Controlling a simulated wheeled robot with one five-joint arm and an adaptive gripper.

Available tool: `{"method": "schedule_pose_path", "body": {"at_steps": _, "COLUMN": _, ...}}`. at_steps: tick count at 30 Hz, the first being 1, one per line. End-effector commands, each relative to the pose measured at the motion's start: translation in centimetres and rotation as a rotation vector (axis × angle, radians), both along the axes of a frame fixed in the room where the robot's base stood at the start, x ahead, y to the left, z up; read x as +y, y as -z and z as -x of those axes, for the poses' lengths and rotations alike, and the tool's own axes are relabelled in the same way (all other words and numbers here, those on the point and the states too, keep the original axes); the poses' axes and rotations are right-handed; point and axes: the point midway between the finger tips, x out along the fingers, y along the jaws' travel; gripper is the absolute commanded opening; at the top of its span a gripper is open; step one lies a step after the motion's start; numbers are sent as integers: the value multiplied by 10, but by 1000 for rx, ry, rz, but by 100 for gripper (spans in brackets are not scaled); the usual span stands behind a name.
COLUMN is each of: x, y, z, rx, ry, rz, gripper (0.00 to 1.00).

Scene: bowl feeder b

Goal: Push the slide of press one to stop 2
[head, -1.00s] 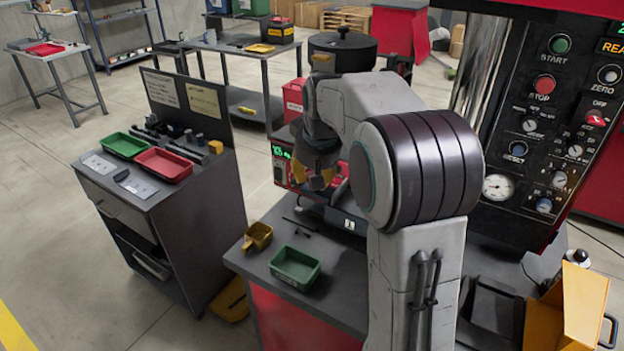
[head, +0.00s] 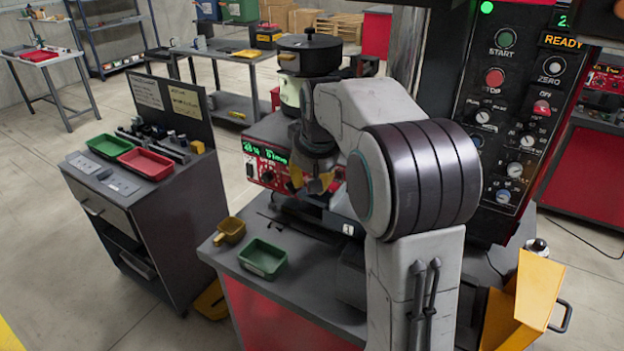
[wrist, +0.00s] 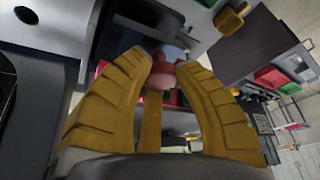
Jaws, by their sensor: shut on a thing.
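My gripper (head: 318,185) is low over the bench by the plate marked 1 (head: 347,229), in the head view. Its yellow fingers (wrist: 166,72) are shut on a reddish knob (wrist: 163,84) in the wrist view. The knob sits between the fingertips. I cannot tell for sure whether it belongs to the slide of press one. My arm and fingers hide much of the press, and I cannot make out the slide or its stop marks. Behind the gripper is a red unit with a green display (head: 268,158).
A green tray (head: 262,259) and a yellow scoop-like bin (head: 230,230) stand on the bench to the left. A tool cart (head: 150,215) is further left, with floor between. A control panel (head: 500,120) reading READY and a yellow chute (head: 522,305) are on the right.

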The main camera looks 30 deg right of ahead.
Motion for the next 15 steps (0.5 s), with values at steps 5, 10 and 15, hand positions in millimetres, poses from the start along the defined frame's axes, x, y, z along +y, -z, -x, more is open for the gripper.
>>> {"method": "schedule_pose_path", "body": {"at_steps": 5, "x": 1, "y": 6, "z": 3, "rx": 18, "ry": -2, "rz": -4, "gripper": 37}}
{"method": "schedule_pose_path", "body": {"at_steps": 10, "x": 1, "y": 4, "z": 2, "rx": 11, "ry": -2, "rz": -2, "gripper": 52}}
{"method": "schedule_pose_path", "body": {"at_steps": 15, "x": 1, "y": 2, "z": 1, "rx": 6, "ry": -1, "rz": -1, "gripper": 56}}
